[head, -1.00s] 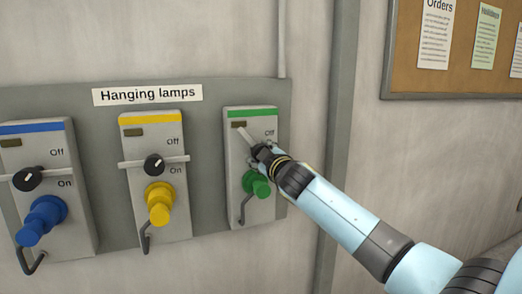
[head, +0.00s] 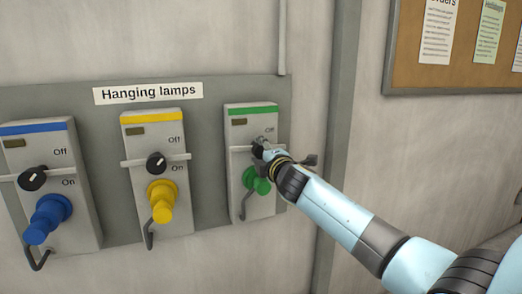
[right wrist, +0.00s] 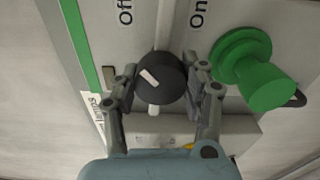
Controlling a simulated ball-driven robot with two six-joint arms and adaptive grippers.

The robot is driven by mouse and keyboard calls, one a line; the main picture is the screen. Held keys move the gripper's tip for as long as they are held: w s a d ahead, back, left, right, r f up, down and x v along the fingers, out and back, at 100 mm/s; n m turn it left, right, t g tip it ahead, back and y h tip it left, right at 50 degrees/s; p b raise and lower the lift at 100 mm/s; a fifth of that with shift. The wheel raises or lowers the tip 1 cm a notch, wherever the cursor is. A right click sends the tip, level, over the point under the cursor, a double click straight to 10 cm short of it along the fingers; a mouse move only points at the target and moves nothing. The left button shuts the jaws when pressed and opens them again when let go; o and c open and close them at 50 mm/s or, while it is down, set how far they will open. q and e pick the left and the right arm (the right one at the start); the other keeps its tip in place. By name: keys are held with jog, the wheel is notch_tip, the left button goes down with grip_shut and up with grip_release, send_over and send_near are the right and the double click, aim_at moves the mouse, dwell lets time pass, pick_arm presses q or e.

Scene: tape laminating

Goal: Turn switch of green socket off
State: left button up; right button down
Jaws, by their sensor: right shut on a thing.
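The green socket (head: 238,173) is the rightmost of three grey panels on the wall, with a green band on top and a green plug (right wrist: 262,75). Its switch is a round black knob (right wrist: 172,78) with a white mark towards its left side, the side of the Off label in the right wrist view. A pale bar crosses the panel at the knob, level in the head view. My right gripper (head: 262,151) is shut on the knob, one finger on each side (right wrist: 160,84). In the head view it hides most of the knob. My left gripper is not in view.
The yellow socket (head: 135,203) and blue socket (head: 80,218) stand to the left with their own knobs and plugs, under a Hanging lamps sign (head: 148,94). A wire hook hangs at each panel's lower left. A notice board (head: 405,75) is at the upper right.

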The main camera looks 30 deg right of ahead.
jog(key=shift+f+n, duration=0.2)
jog(key=shift+n, duration=0.3)
jog(key=c, duration=0.6)
grip_release()
jog(key=shift+r, duration=0.1)
jog(key=shift+c, duration=0.2)
jog(key=shift+s, duration=0.15)
jog(key=v, duration=1.2)
jog(key=shift+a, duration=0.1)
